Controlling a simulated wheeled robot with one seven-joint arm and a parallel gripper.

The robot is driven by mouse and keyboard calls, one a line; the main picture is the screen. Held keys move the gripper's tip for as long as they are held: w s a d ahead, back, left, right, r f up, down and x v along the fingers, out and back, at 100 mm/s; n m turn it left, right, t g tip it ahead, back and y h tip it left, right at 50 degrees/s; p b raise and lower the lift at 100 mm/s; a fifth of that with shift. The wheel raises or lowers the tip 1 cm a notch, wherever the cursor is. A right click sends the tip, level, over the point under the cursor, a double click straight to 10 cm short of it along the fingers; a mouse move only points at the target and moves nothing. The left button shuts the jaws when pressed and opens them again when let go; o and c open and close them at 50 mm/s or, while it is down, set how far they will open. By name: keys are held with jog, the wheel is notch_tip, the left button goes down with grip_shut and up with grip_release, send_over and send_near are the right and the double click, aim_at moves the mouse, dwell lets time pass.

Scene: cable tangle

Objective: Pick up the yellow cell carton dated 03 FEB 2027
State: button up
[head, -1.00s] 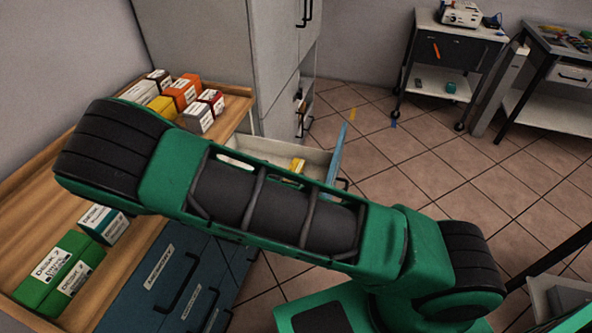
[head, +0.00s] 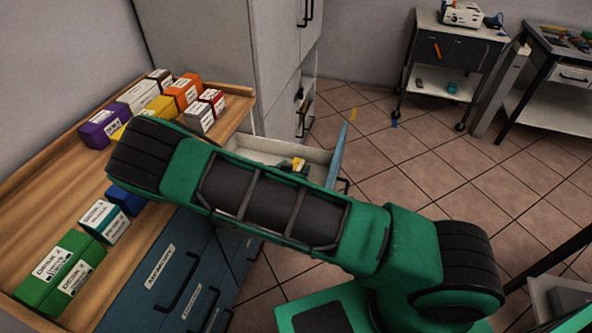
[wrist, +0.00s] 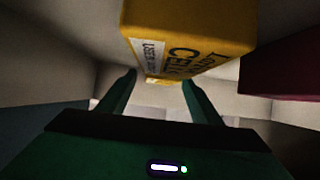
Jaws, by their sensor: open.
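A yellow carton (wrist: 200,22) fills the upper middle of the wrist view. In the head view a small yellow carton (head: 298,163) shows inside the open drawer (head: 265,148), partly hidden by my arm. My gripper is not clear there.
A dark red carton (wrist: 285,68) is close at the right in the wrist view. The drawer's blue front (head: 338,156) stands out over the floor. Several cartons, including purple (head: 100,127) and green (head: 60,275) ones, stand on the wooden top (head: 160,222).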

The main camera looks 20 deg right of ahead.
jog(key=c, duration=1.2)
jog(key=shift+c, duration=0.2)
jog(key=shift+r, duration=0.15)
